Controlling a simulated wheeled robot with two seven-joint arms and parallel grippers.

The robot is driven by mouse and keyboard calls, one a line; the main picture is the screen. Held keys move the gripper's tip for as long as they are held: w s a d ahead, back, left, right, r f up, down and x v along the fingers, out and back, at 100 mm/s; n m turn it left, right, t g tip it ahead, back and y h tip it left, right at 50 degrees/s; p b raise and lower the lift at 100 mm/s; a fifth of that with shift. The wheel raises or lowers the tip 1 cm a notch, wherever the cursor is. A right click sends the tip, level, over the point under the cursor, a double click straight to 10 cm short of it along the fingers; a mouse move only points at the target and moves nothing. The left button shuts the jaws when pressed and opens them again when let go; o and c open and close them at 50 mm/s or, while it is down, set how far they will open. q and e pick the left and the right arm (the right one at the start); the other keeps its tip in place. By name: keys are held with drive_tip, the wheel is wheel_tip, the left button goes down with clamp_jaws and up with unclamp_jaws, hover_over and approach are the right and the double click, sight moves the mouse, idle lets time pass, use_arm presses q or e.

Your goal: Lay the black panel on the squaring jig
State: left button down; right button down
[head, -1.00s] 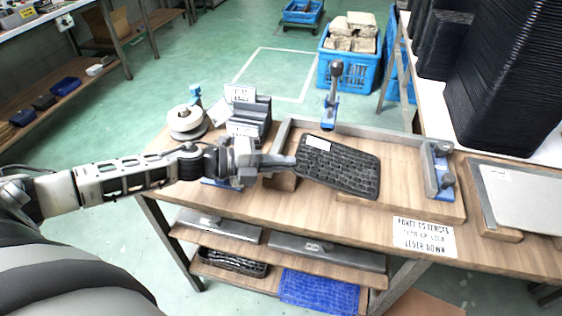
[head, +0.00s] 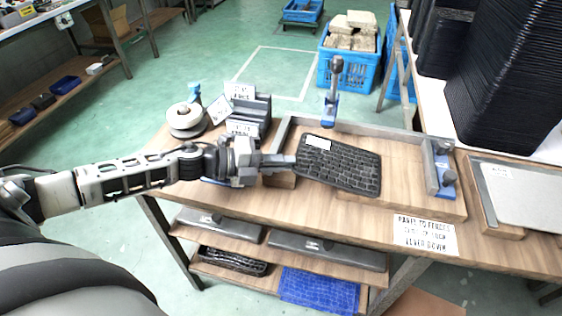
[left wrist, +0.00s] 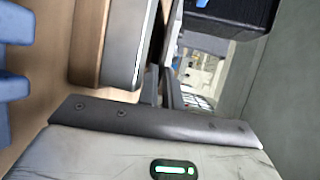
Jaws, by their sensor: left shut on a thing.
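The black panel (head: 345,168), a dark ribbed rectangle with a white label, is over the squaring jig (head: 412,196). The jig is a wooden board with grey fences at the back and right side. The panel sits skewed to the fences, apart from the right one. I cannot tell whether its underside touches the board. My left gripper (head: 284,163) is shut on the panel's left edge. In the left wrist view, my gripper's body fills the lower part, and the panel is not clearly made out. My right gripper is not in view.
Blue-based clamps stand at the back fence (head: 331,95) and right fence (head: 441,170). A grey slotted rack (head: 255,112) and a white spool (head: 187,122) stand behind my gripper. A pale sheet on a wooden base (head: 525,195) lies to the right. A paper sign (head: 425,234) marks the front edge.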

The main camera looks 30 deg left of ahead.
use_arm(q)
drive_tip(key=shift+f, duration=0.25)
drive_tip(key=c, duration=1.6)
unclamp_jaws()
drive_tip(key=shift+s, duration=0.1)
drive_tip(key=shift+o, duration=0.5)
drive_tip(key=shift+s+f, duration=0.1)
drive_tip(key=shift+f, duration=0.05)
drive_tip(key=r+p+v, duration=0.1)
drive_tip(key=p+v, duration=0.1)
drive_tip(key=v, duration=1.4)
drive_tip(key=shift+w, duration=0.25)
